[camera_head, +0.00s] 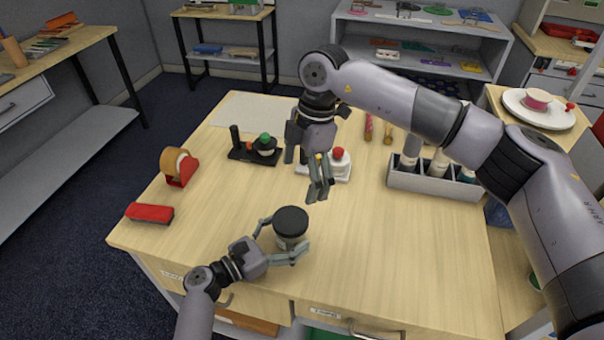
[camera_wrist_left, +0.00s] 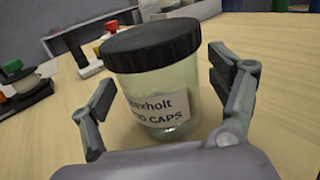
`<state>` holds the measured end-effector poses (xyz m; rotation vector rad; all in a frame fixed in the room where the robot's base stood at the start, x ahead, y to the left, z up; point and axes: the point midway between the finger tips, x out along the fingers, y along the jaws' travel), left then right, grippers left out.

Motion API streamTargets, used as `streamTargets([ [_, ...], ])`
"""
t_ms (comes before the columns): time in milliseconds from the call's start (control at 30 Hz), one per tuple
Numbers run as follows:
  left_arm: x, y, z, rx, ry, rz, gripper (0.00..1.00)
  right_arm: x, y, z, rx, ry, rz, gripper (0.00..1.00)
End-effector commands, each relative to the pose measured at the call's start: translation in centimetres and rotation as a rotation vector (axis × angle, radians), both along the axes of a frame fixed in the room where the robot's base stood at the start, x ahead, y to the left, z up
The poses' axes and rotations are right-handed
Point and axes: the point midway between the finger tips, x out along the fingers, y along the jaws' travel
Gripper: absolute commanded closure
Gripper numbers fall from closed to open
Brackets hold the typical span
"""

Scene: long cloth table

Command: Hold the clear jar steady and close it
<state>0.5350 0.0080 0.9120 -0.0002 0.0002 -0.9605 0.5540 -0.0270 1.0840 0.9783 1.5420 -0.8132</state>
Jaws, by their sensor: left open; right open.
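The clear jar (camera_head: 291,241) stands upright near the table's front edge with a black lid (camera_head: 291,220) on top. In the left wrist view the jar (camera_wrist_left: 150,88) shows a white label, and its black lid (camera_wrist_left: 150,42) sits on the mouth; how tightly it is on cannot be told. My left gripper (camera_head: 280,240) is open, with its fingers on either side of the jar and gaps visible beside it in the left wrist view (camera_wrist_left: 165,105). My right gripper (camera_head: 305,178) is open and empty, pointing down above the table behind the jar.
A red tape dispenser (camera_head: 181,172) and a red stapler-like block (camera_head: 149,213) lie at the left. A black stand (camera_head: 243,153) and a white base with a red knob (camera_head: 338,160) stand behind. A grey bottle tray (camera_head: 430,184) is at right. The front right tabletop is clear.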

Motion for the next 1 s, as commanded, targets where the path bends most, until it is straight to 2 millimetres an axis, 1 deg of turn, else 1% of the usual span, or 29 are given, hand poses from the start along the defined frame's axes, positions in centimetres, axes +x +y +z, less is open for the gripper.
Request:
streamTargets([
  [167, -1.8, 2.6, -0.2, 0.004, 0.003, 0.002, 0.18, 0.0, 0.0, 0.0, 0.0, 0.0, 0.0, 0.09],
  [400, -4.7, 6.8, -0.2, 0.004, 0.003, 0.001, 0.18, 0.0, 0.0, 0.0, 0.0, 0.0, 0.0, 0.09],
  [500, -5.6, 8.0, -0.1, 0.002, 0.002, 0.0, 0.18, 0.0, 0.0, 0.0, 0.0, 0.0, 0.0, 0.09],
  [600, -6.2, 8.9, -0.1, 0.002, 0.002, 0.001, 0.18, 0.0, 0.0, 0.0, 0.0, 0.0, 0.0, 0.09],
  [700, -6.5, 9.3, 0.0, 0.001, 0.001, 0.001, 0.18, 0.0, 0.0, 0.0, 0.0, 0.0, 0.0, 0.09],
  [1000, -6.6, 9.4, 0.0, 0.0, 0.001, 0.0, 0.18, 0.0, 0.0, 0.0, 0.0, 0.0, 0.0, 0.09],
])
